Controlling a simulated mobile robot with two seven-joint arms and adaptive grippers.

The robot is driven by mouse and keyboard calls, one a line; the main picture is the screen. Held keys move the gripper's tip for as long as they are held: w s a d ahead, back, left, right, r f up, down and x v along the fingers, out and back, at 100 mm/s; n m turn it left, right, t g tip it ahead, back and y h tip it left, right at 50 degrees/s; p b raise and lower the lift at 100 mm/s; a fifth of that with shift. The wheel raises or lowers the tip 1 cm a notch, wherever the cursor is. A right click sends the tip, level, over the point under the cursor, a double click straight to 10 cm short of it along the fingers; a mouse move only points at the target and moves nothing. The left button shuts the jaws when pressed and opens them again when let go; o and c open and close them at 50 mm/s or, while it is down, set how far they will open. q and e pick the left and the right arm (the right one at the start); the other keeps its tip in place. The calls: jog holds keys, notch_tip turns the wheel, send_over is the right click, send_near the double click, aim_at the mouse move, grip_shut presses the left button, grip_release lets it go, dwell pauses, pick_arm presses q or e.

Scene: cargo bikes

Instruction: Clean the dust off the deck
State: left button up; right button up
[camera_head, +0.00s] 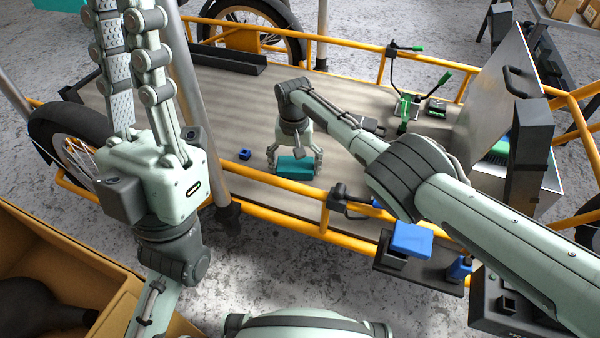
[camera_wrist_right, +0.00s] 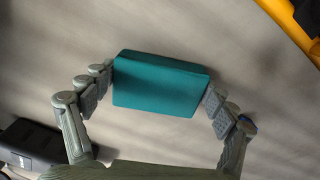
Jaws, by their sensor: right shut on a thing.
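The deck (camera_head: 232,103) is a flat grey-brown board inside a yellow rail frame. It shows soft darker bands, and I cannot tell dust from shadow. My right gripper (camera_head: 295,165) points down over the deck's near part, shut on a teal sponge-like block (camera_head: 295,168). In the right wrist view the block (camera_wrist_right: 160,84) sits between the two fingers of my right gripper (camera_wrist_right: 160,90), against the deck surface or just above it. My left gripper (camera_head: 130,20) is at the upper left, fingers pointing up, away from the block; its tips are at the picture's edge.
A small blue cube (camera_head: 245,154) lies on the deck left of the block. Green-handled clamps (camera_head: 408,108) stand at the right. A dark bar (camera_head: 226,60) runs along the far left edge. The yellow rail (camera_head: 290,222) borders the near side. An open metal case (camera_head: 500,95) stands at the right.

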aim_at(284, 198)
jog(key=shift+s+a+r+p, duration=0.25)
jog(key=shift+s+p, duration=0.35)
jog(key=shift+p, duration=0.6)
jog(key=s+p, duration=0.2)
jog(key=p, duration=0.1)
jog(key=shift+a+f, duration=0.1)
jog(key=shift+a, duration=0.2)
jog(key=shift+s+a+f+p, duration=0.1)
jog(key=shift+s+f+p, duration=0.05)
jog(key=shift+s+p, duration=0.2)
jog(key=shift+s+a+p, duration=0.15)
jog(key=shift+s+p, duration=0.35)
jog(key=shift+p, duration=0.15)
jog(key=s+p, duration=0.2)
jog(key=shift+s+a+f+p, duration=0.1)
jog(key=shift+s+a+p, duration=0.2)
jog(key=shift+a+p, duration=0.1)
jog(key=shift+s+f, duration=0.25)
notch_tip(284, 198, up, 6)
jog(key=p, duration=0.6)
jog(key=shift+w+r, duration=0.15)
